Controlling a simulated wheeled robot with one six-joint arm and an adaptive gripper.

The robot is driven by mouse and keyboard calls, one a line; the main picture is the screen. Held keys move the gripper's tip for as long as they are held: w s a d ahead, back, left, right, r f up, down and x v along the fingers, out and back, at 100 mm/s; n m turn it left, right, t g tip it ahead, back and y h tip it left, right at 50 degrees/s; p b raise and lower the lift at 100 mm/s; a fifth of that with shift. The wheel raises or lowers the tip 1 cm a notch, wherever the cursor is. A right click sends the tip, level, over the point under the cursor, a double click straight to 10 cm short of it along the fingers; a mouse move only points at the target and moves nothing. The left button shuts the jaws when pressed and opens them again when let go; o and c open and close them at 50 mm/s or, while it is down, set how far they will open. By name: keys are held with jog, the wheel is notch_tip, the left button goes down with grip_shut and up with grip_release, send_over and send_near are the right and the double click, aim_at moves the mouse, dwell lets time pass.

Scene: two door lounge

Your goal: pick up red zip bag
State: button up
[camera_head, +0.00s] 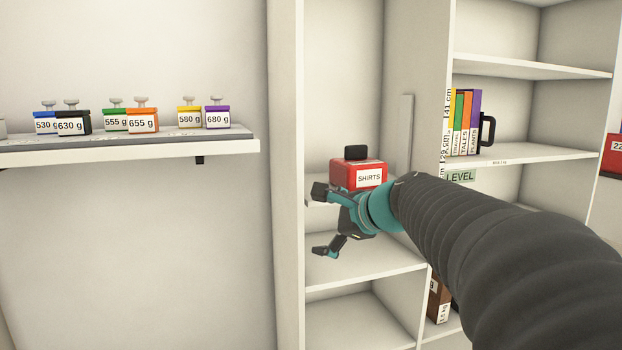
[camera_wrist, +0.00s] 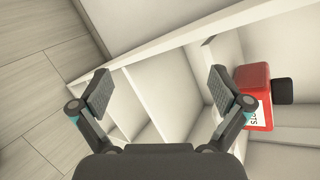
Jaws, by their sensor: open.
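The red zip bag (camera_head: 344,175) stands upright on a shelf of the white case in the head view. It has a white label reading SHIRTS and a black tab on top. My gripper (camera_head: 322,220) is open and empty, in front of the shelf and just below and left of the bag in that view. My arm covers the area to the right of it. In the wrist view the bag (camera_wrist: 253,78) shows at the right, beside and outside the right finger. Between the fingers of my gripper (camera_wrist: 157,90) there is only the shelf case.
A wall shelf (camera_head: 180,148) at the left bears several labelled weights. Books (camera_head: 464,123) and a black-handled item (camera_head: 487,133) stand on a right shelf. An upright white panel (camera_head: 405,135) stands behind the bag to its right. The shelf below the bag (camera_head: 365,262) looks clear.

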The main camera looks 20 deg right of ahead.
jog(key=w+d+r+m+t, duration=0.3)
jog(key=w+d+r+m, duration=0.1)
jog(key=w+d+m, duration=0.4)
jog(key=m+t+h+b, duration=0.2)
jog(key=m+t+h, duration=0.1)
jog(key=m, duration=0.3)
send_near(358, 153)
jog(key=w, duration=0.1)
jog(key=w+p, duration=0.1)
jog(key=w, duration=0.2)
jog(key=shift+w+a+f, duration=0.1)
jog(key=shift+w+f, duration=0.15)
jog(key=shift+f, duration=0.15)
jog(key=shift+w+a+r+p, duration=0.15)
jog(key=shift+w+p, duration=0.15)
jog(key=shift+w, duration=0.7)
jog(key=shift+w+a+f+p, duration=0.1)
jog(key=shift+w+p, duration=0.2)
jog(key=shift+w, duration=0.7)
jog(key=shift+w+a+r+p, duration=0.15)
jog(key=shift+w+p, duration=0.15)
jog(key=shift+w, duration=0.7)
jog(key=shift+c, duration=0.3)
jog(key=c, duration=1.8)
